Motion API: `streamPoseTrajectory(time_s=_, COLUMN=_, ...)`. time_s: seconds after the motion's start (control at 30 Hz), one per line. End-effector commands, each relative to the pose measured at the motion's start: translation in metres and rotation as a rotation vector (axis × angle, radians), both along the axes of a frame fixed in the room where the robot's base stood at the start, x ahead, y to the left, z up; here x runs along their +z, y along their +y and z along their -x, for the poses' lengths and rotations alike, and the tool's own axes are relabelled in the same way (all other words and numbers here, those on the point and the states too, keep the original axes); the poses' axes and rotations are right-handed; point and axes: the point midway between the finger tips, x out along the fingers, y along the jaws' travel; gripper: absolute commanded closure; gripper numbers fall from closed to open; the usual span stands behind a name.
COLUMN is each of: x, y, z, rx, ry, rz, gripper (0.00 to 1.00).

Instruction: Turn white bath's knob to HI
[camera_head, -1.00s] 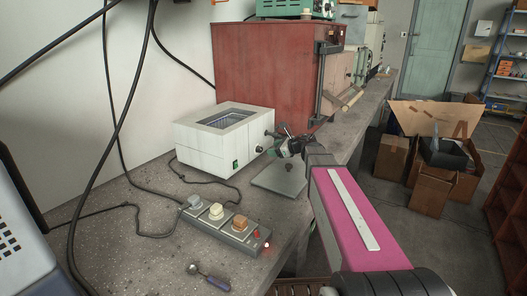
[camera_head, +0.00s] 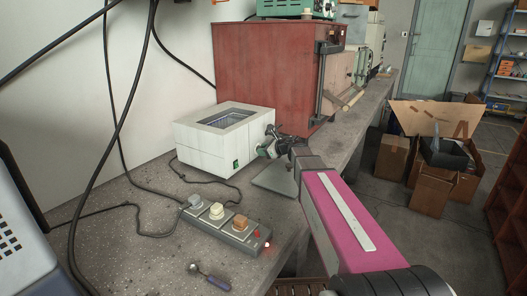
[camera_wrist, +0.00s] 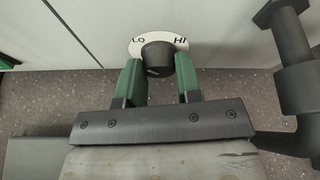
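The white bath (camera_head: 215,140) stands on the bench against the red cabinet, with an open basin on top and a green switch on its front. In the wrist view its black knob (camera_wrist: 157,56) sits on a white dial plate (camera_wrist: 137,49) marked LO on the left and HI on the right. My gripper (camera_wrist: 160,68) has its green fingers apart, one on each side of the knob. I cannot tell whether the fingers touch it. In the head view my gripper (camera_head: 268,146) is at the bath's right front side and hides the knob.
A power strip (camera_head: 228,228) with several plugs and a red light lies in front of the bath. A flat grey plate (camera_head: 272,180) lies under my arm. A small purple-handled tool (camera_head: 210,277) lies near the front. The red cabinet (camera_head: 262,75) stands behind.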

Motion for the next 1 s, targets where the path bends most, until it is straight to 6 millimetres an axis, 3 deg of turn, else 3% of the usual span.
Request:
streamPoseTrajectory(time_s=0.37, x=-0.0001, y=-0.0002, z=-0.0002, rx=0.003, ry=0.04, rz=-0.026, gripper=0.91)
streamPoseTrajectory(time_s=1.0, x=-0.0005, y=-0.0006, z=-0.0016, rx=0.004, ry=0.37, rz=-0.245, gripper=0.91)
